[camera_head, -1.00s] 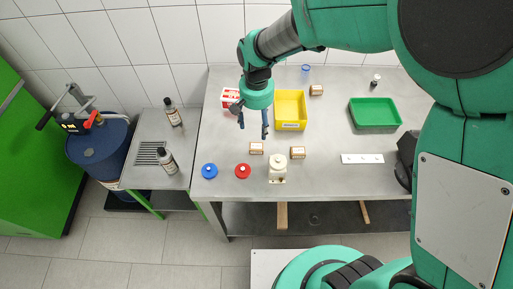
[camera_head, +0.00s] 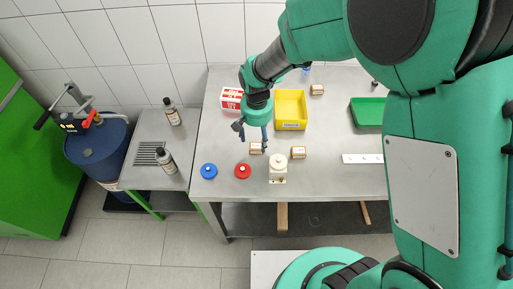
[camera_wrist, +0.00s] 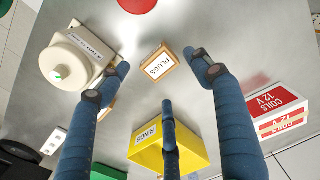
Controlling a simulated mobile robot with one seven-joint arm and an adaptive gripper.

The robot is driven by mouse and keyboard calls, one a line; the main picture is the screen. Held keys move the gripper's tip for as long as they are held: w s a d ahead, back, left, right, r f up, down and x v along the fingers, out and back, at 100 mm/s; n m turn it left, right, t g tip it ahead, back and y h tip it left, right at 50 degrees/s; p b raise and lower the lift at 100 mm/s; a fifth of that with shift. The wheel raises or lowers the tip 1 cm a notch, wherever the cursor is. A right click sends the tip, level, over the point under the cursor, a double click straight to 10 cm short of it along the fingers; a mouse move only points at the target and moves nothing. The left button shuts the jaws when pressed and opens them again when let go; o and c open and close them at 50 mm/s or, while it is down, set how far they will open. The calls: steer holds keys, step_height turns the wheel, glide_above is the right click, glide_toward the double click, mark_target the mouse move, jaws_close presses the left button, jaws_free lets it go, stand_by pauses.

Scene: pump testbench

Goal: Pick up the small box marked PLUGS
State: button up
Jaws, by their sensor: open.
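The small box marked PLUGS (camera_wrist: 159,62) lies on the metal table, label up, between my open fingertips in the wrist view. In the head view this box (camera_head: 256,148) sits left of the cream-white device, just below my fingers. My gripper (camera_head: 254,137) points down with its blue fingers spread and nothing held. In the wrist view the fingers of my gripper (camera_wrist: 160,80) are apart around the box's outline; I cannot tell how high above it they are.
The cream-white device (camera_head: 278,167) stands close right, with another small box (camera_head: 298,152) beyond. A red cap (camera_head: 243,171) and blue cap (camera_head: 209,171) lie in front. The yellow RINGS bin (camera_head: 290,124) and red-white COILS box (camera_head: 231,99) stand behind. A green tray (camera_head: 366,113) is at right.

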mark_target(256, 145)
steer(key=shift+s+f+b, duration=0.1)
steer(key=shift+f+b, duration=0.55)
steer(key=shift+f, duration=2)
steer(key=shift+c, duration=0.2)
steer(key=c, duration=1.3)
steer(key=shift+r, duration=0.1)
steer(key=shift+c, duration=0.2)
step_height(256, 145, up, 10)
steer(key=p, duration=0.2)
